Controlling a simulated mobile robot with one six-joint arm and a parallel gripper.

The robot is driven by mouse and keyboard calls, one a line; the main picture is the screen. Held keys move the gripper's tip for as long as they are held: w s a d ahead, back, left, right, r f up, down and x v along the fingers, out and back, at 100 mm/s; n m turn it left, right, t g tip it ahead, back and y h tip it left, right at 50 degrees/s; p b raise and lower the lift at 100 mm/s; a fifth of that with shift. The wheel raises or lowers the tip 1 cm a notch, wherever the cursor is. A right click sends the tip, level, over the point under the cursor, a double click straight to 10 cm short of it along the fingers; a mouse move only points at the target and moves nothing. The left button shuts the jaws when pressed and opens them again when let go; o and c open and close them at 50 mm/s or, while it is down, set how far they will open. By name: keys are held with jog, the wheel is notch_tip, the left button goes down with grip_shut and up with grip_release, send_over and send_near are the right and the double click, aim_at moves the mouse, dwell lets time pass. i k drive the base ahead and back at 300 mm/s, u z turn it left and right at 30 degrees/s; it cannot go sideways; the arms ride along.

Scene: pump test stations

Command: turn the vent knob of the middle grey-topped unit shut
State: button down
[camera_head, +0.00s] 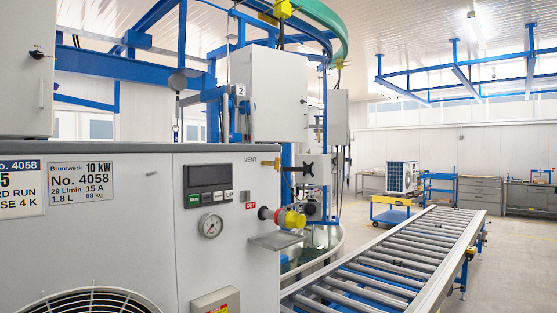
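A large light-grey unit with a darker grey top (110,147) fills the left foreground, with labels reading No. 4058. I cannot tell whether it is the middle one of several. On its right side, next to the word VENT, a brass valve (269,166) sticks out to the right. A black cross-shaped knob (307,169) shows at the end of its stem. How far the knob is turned cannot be told. My gripper is not in this view.
Below the vent valve, a red and yellow fitting (288,218) juts out over a small metal shelf (276,240). The panel bears a display (210,175) and a gauge (210,225). A roller conveyor (400,265) runs back at right. Open floor (515,275) lies beyond it.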

aim_at(276, 164)
jog(key=u, duration=0.3)
jog(key=i, duration=0.9)
jog(key=u, duration=0.6)
